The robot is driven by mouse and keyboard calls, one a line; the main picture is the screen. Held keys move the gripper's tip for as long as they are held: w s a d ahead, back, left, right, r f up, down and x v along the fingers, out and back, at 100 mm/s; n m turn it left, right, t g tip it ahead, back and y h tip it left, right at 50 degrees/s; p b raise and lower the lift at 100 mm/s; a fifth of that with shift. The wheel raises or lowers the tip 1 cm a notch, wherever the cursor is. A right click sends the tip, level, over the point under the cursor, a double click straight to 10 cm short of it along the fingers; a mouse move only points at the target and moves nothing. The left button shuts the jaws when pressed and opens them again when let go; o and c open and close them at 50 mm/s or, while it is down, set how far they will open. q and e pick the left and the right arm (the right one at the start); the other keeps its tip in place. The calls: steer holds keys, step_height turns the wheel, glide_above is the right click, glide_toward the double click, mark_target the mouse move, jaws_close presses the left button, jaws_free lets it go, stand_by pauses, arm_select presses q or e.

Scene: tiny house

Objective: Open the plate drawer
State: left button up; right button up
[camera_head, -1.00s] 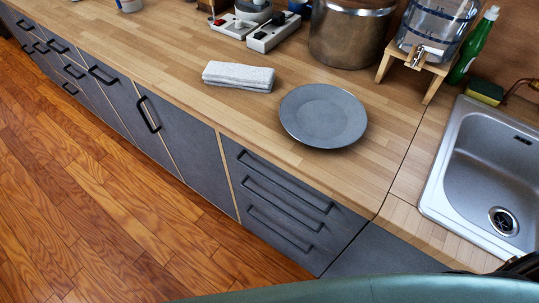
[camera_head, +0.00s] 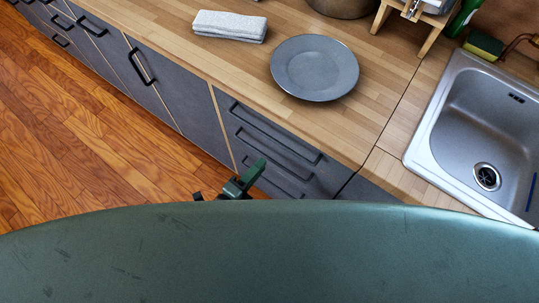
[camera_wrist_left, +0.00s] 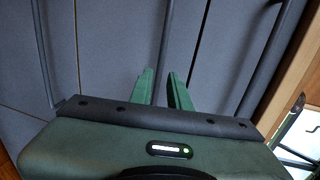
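The grey drawer stack (camera_head: 285,150) has three fronts with long dark handles and sits under the counter, left of the sink. All its fronts look closed. The frames do not show which one is the plate drawer. My left gripper (camera_head: 257,170) is in front of the lower drawers at their left end and hides part of the handles there. In the left wrist view its two green fingers (camera_wrist_left: 164,78) are apart, pointing at the drawer fronts, with a dark handle bar (camera_wrist_left: 163,40) running between them. I cannot tell whether they touch it. My right gripper is not in view.
A grey plate (camera_head: 315,68) and a folded cloth (camera_head: 230,26) lie on the wooden counter (camera_head: 180,30) above. A metal sink (camera_head: 478,120) is at the right. Wood floor (camera_head: 90,150) is clear at the left. My green body fills the bottom.

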mark_target(267, 157)
arm_select(q)
steer(key=x, duration=0.5)
jaws_close()
steer(key=shift+f, duration=0.1)
stand_by(1.3)
